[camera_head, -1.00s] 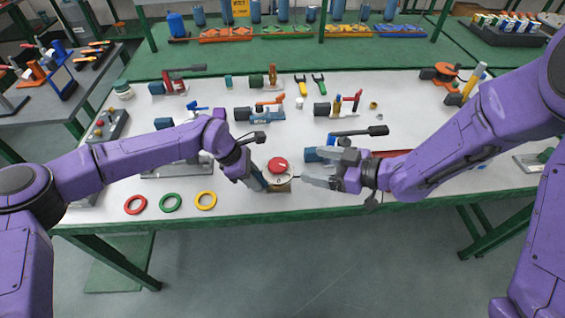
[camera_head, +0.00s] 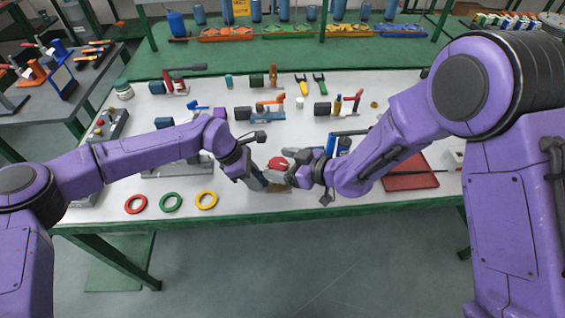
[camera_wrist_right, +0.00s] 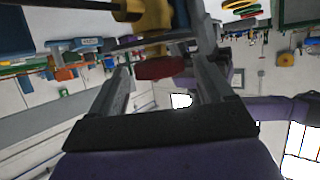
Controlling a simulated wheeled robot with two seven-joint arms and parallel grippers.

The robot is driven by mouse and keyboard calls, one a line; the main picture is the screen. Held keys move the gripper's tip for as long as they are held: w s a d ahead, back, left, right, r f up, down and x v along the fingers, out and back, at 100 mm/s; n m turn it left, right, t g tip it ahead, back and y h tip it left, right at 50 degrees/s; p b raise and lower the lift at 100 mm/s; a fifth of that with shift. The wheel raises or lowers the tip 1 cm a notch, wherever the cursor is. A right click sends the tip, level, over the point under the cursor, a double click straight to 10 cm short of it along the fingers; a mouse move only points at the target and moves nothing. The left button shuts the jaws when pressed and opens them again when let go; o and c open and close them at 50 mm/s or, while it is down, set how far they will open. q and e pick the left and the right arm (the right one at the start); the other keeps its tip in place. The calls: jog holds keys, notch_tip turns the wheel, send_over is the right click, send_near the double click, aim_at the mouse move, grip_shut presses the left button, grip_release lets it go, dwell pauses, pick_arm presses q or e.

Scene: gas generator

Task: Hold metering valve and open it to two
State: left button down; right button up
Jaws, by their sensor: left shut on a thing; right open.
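The metering valve, with a round red knob (camera_head: 277,164) and a brassy body, stands near the front edge of the table. My left gripper (camera_head: 263,184) is shut on the valve's body from the left, low down. My right gripper (camera_head: 290,170) is open and comes in from the right, at the height of the knob. In the right wrist view the red knob (camera_wrist_right: 160,68) lies ahead between the open fingers of the right gripper (camera_wrist_right: 165,85), with the yellowish body (camera_wrist_right: 152,22) beside it. I cannot tell whether the fingers touch the knob. The scale marks are not readable.
Red, green and yellow rings (camera_head: 171,202) lie at the front left of the table (camera_head: 330,203). A red plate (camera_head: 410,174) lies to the right. Several other valves, such as a blue one with an orange handle (camera_head: 267,111), stand behind. The table's green front edge is close.

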jog(key=shift+c, duration=0.3)
jog(key=c, duration=1)
jog(key=shift+w+n+g+y, duration=0.1)
jog(key=shift+n+g+y, duration=0.2)
jog(key=shift+n+g, duration=0.1)
jog(key=n+g, duration=0.1)
jog(key=n+g+y, duration=0.1)
jog(key=n+g, duration=0.1)
jog(key=n+g+y, duration=0.1)
jog(key=g, duration=0.1)
jog(key=shift+w+d+n, duration=0.15)
jog(key=shift+w+n, duration=0.15)
jog(key=shift+n, duration=0.1)
jog(key=n+g, duration=0.2)
jog(key=g, duration=0.1)
jog(key=n+g, duration=0.3)
jog(key=shift+w+g, duration=0.2)
jog(key=shift+g, duration=0.1)
jog(key=shift+r+n+h, duration=0.1)
jog(key=shift+n+h, duration=0.2)
jog(key=shift+n, duration=0.1)
